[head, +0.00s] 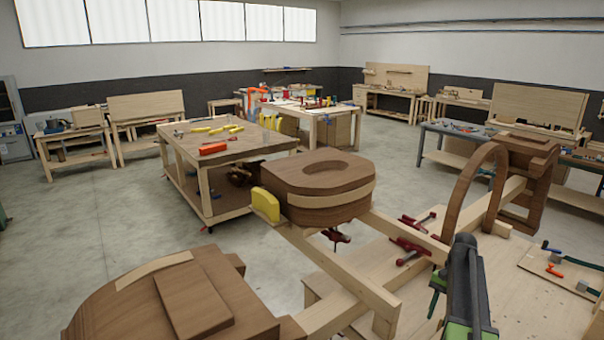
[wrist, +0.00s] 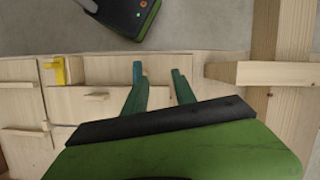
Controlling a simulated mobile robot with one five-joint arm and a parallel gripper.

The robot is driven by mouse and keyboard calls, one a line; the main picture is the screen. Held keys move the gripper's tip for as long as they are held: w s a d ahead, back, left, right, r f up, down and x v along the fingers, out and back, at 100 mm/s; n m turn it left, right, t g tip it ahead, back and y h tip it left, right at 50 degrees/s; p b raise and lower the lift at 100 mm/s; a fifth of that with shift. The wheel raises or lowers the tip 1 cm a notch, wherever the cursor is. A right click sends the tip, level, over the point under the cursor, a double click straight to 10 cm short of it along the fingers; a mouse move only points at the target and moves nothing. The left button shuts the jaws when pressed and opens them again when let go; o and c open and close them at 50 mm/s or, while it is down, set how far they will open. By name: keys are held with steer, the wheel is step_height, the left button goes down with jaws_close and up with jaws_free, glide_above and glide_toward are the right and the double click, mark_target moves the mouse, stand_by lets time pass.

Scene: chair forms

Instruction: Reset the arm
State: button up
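My gripper (wrist: 158,74) shows in the wrist view as two green fingers. They stand apart with nothing between them. Behind them is the pale wooden front of a bench (wrist: 105,100) with drawers. I cannot tell the exact distance from the fingers to the wood. In the head view my dark grey and green arm stands at the lower right, in front of the workbench (head: 490,265). A small green part beside it may be a fingertip; the rest of the gripper is hidden there.
Wooden chair forms (head: 318,180) on pale beams (head: 335,270) fill the front. A curved wooden form (head: 480,190) stands right. A beam (wrist: 265,73) crosses at right in the wrist view, near the fingers. A table (head: 225,150) stands behind. Grey floor (head: 100,220) is clear at left.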

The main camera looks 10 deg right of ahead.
steer(key=s+a+f+n+h+b, duration=0.1)
steer(key=a+f+b, duration=0.4)
steer(key=a, duration=0.6)
steer(key=s+a+f+n+t+h+b, duration=0.1)
steer(key=a+f+n+b, duration=0.4)
steer(key=a, duration=0.7)
steer(key=s+a+f+n+t+b, duration=0.1)
steer(key=s+a+f+n+b, duration=0.2)
steer(key=a+f, duration=0.5)
steer(key=a+b, duration=0.1)
steer(key=a, duration=0.2)
steer(key=shift+s+a+f+n+h+b, duration=0.15)
steer(key=shift+s+a+n+h+b, duration=0.15)
steer(key=shift+s+a+h+b, duration=0.1)
steer(key=shift+c, duration=0.3)
